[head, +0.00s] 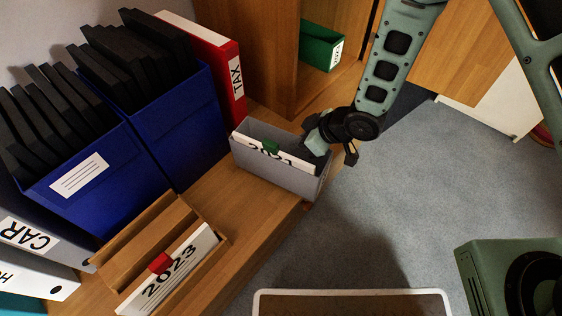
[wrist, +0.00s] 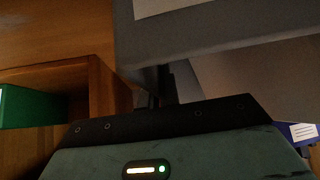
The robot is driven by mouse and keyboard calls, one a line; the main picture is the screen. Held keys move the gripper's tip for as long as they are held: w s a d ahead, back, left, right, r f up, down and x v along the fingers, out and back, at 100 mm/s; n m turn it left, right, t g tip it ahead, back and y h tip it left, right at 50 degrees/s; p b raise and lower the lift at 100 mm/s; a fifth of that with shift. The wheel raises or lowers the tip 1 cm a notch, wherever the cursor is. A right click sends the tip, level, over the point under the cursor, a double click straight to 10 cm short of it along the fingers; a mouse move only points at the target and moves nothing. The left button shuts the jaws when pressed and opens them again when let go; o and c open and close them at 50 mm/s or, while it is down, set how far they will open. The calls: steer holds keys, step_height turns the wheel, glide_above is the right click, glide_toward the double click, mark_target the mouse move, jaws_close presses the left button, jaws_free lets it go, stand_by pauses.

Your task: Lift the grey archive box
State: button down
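The grey archive box (head: 268,182) stands upright on the wooden shelf top in the head view, near its right edge. It holds papers with a white tab sheet marked 2021 and a green clip. My gripper (head: 333,148) is at the box's upper right end, very close to or touching its rim. In the wrist view the grey box (wrist: 225,45) fills the upper right, and the dark fingers (wrist: 160,88) reach up to its lower edge. The fingertips are partly hidden, so I cannot tell whether they close on the wall.
Blue file holders (head: 105,175) with black folders and a red TAX binder (head: 213,62) stand left of the box. A wooden tray with a 2023 card (head: 172,275) is in front. A green box (head: 321,47) sits in the cabinet behind. Grey carpet lies right.

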steer(key=shift+r+p, duration=1.1)
steer(key=shift+r, duration=0.4)
